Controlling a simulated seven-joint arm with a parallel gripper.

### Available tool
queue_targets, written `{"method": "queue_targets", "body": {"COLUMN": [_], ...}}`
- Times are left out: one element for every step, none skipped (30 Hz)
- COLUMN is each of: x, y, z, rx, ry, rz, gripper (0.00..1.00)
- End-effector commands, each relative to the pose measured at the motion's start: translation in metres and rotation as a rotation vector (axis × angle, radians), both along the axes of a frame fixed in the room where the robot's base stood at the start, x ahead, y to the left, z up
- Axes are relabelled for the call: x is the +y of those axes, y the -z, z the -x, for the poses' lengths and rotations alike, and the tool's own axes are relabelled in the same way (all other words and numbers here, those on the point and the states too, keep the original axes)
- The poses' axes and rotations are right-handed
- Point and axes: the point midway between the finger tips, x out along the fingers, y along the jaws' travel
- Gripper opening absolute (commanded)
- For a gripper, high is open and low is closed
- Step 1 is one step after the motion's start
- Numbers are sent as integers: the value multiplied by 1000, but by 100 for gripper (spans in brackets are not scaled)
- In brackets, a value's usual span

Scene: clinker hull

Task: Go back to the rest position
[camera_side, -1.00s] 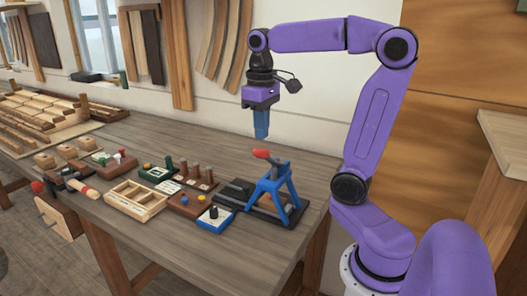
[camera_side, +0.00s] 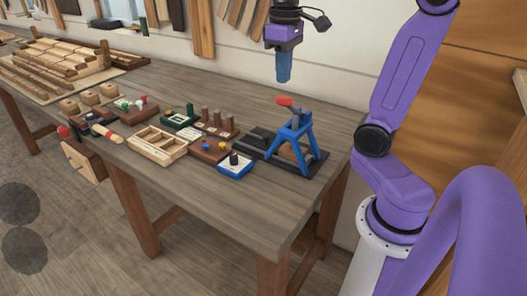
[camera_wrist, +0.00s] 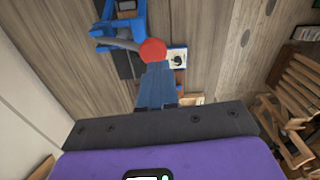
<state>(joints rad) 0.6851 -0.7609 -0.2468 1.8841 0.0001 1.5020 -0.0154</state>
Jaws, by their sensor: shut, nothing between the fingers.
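My gripper (camera_side: 284,76) is purple with blue fingers, and it points down above the bench. Its fingers are shut and empty. They hang just above the red knob (camera_side: 284,101) of a blue-framed lever press (camera_side: 293,142), with a visible gap in the side view. In the wrist view the blue fingers (camera_wrist: 157,85) lie together, and the red knob (camera_wrist: 152,50) shows just beyond their tips. Part of the blue frame (camera_wrist: 118,32) shows at upper left there.
The wooden bench (camera_side: 200,190) holds a divided wooden tray (camera_side: 158,145), a blue block with a black knob (camera_side: 235,165), a block with upright pegs (camera_side: 215,122) and a clinker hull model (camera_side: 60,65). The bench's front strip is clear. A wall stands behind.

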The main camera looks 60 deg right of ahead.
Motion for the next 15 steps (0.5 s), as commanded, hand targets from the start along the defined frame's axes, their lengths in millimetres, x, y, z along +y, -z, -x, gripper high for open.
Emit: {"method": "queue_targets", "body": {"x": [10, 16, 24, 31, 37, 44, 50, 56, 63, 68, 73, 80, 84, 88, 94], "y": [7, 12, 19, 24, 28, 35, 40, 44, 51, 55, 60, 66, 71, 76, 82], "z": [3, 5, 8, 11, 14, 19, 22, 26, 32, 36, 41, 48, 53, 58, 66], "rx": [3, 1, 1, 1, -1, -2, -2, -4, -5, -6, -8, -8, -9, -10, -11], "ry": [-49, -79, -122, -154, -186, -227, -259, -290, -331, -363, -394, -436, -467, -498, -540], "rz": [0, 0, -1, -1, -1, -1, -1, -2, -2, -2, -3, -3, -4, -5, -5], "gripper": [0, 0, 0, 0, 0, 0, 0, 0, 0, 0, 0, 0, 0, 0, 0]}}
